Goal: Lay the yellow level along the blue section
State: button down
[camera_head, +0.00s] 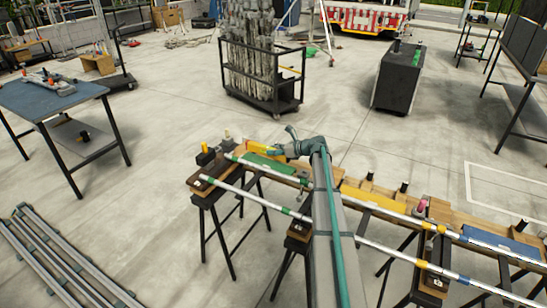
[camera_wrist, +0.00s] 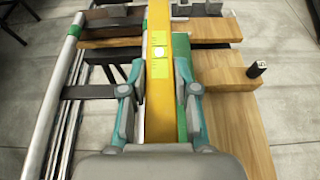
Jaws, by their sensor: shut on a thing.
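The yellow level (camera_wrist: 161,100) is clamped between the two fingers of my gripper (camera_wrist: 160,103) in the wrist view, and it runs lengthwise away from me. In the head view its yellow end (camera_head: 262,147) shows just left of my gripper (camera_head: 284,150), over the left part of the long bench. A green section (camera_head: 266,163) lies beside and partly below it, and its edge also shows in the wrist view (camera_wrist: 182,60). The blue section (camera_head: 500,243) is at the far right of the bench. I cannot tell whether the level touches the bench.
A yellow section (camera_head: 375,199) lies between green and blue. Two long striped rails (camera_head: 385,248) run along the bench on trestles. Small dark posts (camera_head: 404,188) and a pink item (camera_head: 421,206) stand along the back. A blue-topped table (camera_head: 45,98) is at left.

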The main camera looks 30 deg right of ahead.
aim_at(274, 165)
jog(key=w+f, duration=0.1)
jog(key=f, duration=0.1)
jog(key=w+d+f, duration=0.1)
jog(key=w, duration=0.1)
jog(key=shift+d+f+p, duration=0.1)
jog(key=shift+f+p, duration=0.25)
jog(key=shift+w+d+f+p, duration=0.1)
jog(key=shift+w+f+p, duration=0.1)
jog(key=shift+f+p, duration=0.45)
jog(key=shift+f, duration=1.05)
jog(key=shift+f, duration=0.2)
jog(key=c, duration=0.9)
grip_release()
jog(key=shift+o, duration=0.2)
jog(key=b+v, duration=0.3)
jog(key=v, duration=0.8)
jog(key=shift+d+f, duration=0.15)
jog(key=shift+d, duration=0.05)
